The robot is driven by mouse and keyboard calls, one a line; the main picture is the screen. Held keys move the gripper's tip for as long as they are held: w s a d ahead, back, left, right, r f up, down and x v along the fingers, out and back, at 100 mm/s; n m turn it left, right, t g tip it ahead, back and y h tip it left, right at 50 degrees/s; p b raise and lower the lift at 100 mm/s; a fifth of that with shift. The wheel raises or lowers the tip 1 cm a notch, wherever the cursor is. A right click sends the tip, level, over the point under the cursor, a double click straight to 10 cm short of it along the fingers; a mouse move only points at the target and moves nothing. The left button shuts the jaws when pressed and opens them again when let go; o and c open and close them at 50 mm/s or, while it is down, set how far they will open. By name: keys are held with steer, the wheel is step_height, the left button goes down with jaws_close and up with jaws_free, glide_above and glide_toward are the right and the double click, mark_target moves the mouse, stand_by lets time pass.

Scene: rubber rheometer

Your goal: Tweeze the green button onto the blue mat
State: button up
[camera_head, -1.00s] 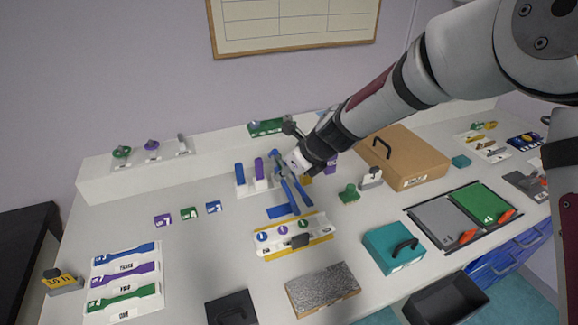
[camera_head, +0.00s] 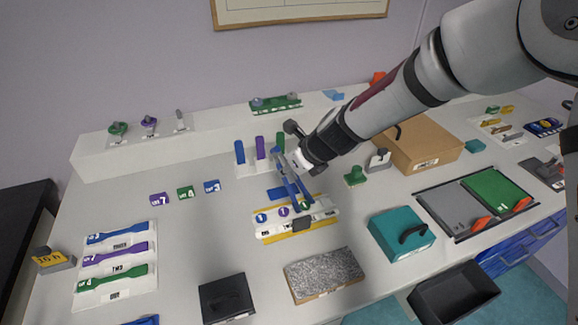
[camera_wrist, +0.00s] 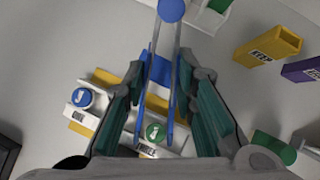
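The blue tweezers (camera_head: 291,180) hang points-down in my gripper (camera_head: 297,158), which is shut on them. In the wrist view, the finger pads of my gripper (camera_wrist: 165,100) flank the two tweezer legs, which are spread apart. The green button (camera_head: 306,205) sits at the right end of the white-and-yellow button holder (camera_head: 327,212). In the wrist view the green button (camera_wrist: 155,132) shows between the lower ends of the legs, by the label THREE. Whether the tips touch it I cannot tell.
The holder also carries a blue button (camera_head: 261,217) and a purple button (camera_head: 284,211). A rack of coloured posts (camera_head: 260,148) stands behind. A green stamp-like block (camera_head: 355,177) is to the right, with a teal box (camera_head: 401,235) and a grey speckled block (camera_head: 324,275) in front.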

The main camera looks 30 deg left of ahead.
jaws_close()
step_height(320, 180, up, 12)
steer(key=p, duration=0.8)
stand_by(0.4)
